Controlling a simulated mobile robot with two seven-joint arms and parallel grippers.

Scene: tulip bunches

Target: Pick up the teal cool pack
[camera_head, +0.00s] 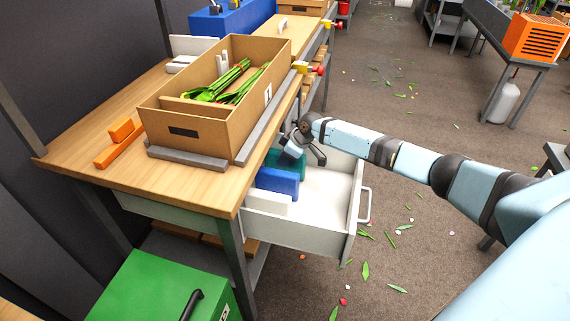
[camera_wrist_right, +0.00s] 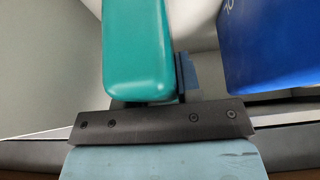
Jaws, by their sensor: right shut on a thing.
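The teal cool pack (camera_wrist_right: 137,50) fills the middle of the right wrist view, between the fingers of my right gripper. In the head view the teal pack (camera_head: 291,160) stands in the open white drawer, partly hidden by my right gripper (camera_head: 296,150). My right gripper is shut on it, reaching down into the drawer. A blue pack (camera_wrist_right: 272,45) is beside it at the right of the wrist view, apart from it; it also shows in the head view (camera_head: 278,182). My left gripper is not in view.
The open drawer (camera_head: 322,225) also holds a white block (camera_head: 268,201) at its near end. Above the drawer is the wooden tabletop (camera_head: 85,155) with a cardboard box (camera_head: 205,131) of green-leaved stems and orange blocks (camera_head: 121,130). A green case (camera_head: 150,285) is below at front.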

